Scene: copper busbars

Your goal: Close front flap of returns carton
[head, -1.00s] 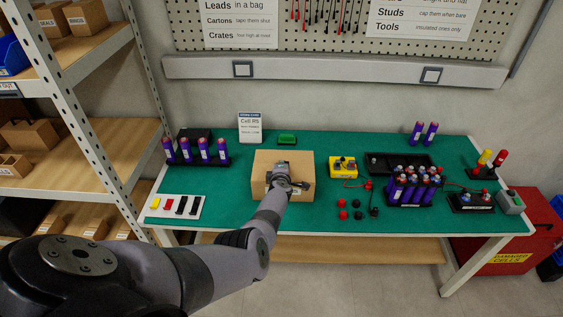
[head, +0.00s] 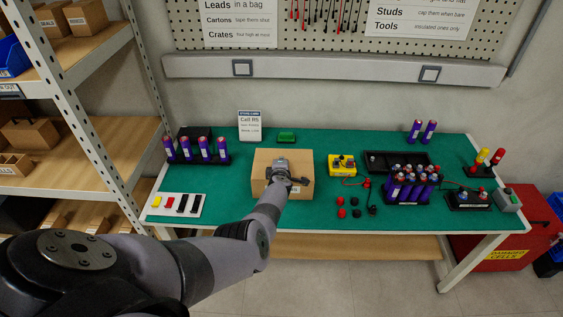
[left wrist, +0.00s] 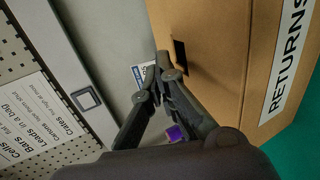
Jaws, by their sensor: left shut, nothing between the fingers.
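The returns carton (head: 262,160) is a brown cardboard box on the green bench mat. Its top looks covered by flaps in the head view, though my gripper hides part of it. In the left wrist view the carton (left wrist: 225,55) fills the upper right, with a "RETURNS" label and a dark slot near the fingertips. My left gripper (left wrist: 168,72) is shut and empty, its fingertips close beside the carton's cardboard. In the head view my left gripper (head: 290,180) is over the carton's front part; I cannot tell whether it touches. My right gripper is not in view.
A rack of purple cells (head: 197,150) stands left of the carton, behind a white tray of small parts (head: 175,205). A yellow device (head: 342,165), loose caps (head: 348,207) and a cell pack (head: 412,188) lie to the right. A sign (head: 249,126) stands behind.

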